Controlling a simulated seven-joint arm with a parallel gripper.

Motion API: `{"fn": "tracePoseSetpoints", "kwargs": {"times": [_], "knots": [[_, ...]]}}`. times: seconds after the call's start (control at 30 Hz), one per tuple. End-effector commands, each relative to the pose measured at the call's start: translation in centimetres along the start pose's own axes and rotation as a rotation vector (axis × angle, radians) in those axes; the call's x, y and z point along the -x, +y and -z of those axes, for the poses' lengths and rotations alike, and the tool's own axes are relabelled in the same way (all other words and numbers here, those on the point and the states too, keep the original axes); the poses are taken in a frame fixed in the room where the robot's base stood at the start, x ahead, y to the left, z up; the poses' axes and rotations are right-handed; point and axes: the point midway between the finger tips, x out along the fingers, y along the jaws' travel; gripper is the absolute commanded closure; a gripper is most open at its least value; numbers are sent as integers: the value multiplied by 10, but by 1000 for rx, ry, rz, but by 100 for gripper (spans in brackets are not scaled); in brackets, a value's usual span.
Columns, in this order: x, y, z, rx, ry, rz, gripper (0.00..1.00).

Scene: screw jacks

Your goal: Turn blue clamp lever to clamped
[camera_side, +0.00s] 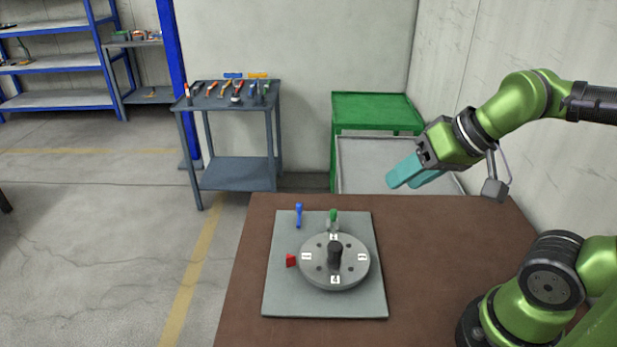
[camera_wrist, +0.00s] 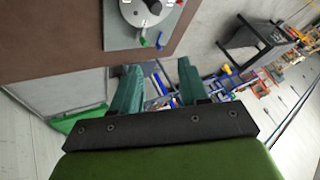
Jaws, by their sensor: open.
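The blue clamp lever (camera_side: 298,215) stands at the back left of a grey base plate (camera_side: 280,300) on the brown table. In the wrist view the blue lever (camera_wrist: 161,39) is small, near the plate's edge. A round grey disc (camera_side: 318,277) with labels and a dark centre knob (camera_side: 335,253) sits on the plate. A green lever (camera_side: 333,216) is behind the disc, and a red piece (camera_side: 291,260) is at its left. My gripper (camera_side: 401,180) has teal fingers, open and empty, raised to the right of the plate and well apart from the blue lever. The fingers also show in the wrist view (camera_wrist: 158,80).
The brown table (camera_side: 440,270) is clear right of the plate. A green-topped cart (camera_side: 375,107) stands behind the table. A grey tool cart (camera_side: 235,170) with several tools stands further back, left. Blue shelves (camera_side: 60,60) are at the far left.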

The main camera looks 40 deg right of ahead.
Motion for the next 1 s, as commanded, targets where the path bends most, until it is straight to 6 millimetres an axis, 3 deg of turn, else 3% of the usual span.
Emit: {"fn": "tracePoseSetpoints", "kwargs": {"times": [0.27,0.57,0.8,1.0], "knots": [[-21,0,4,-3,-87,-32,58],[-78,-22,77,-88,-272,-151,58],[-146,-32,131,-250,-385,-306,58],[-200,-35,165,-435,-415,-457,58]]}}
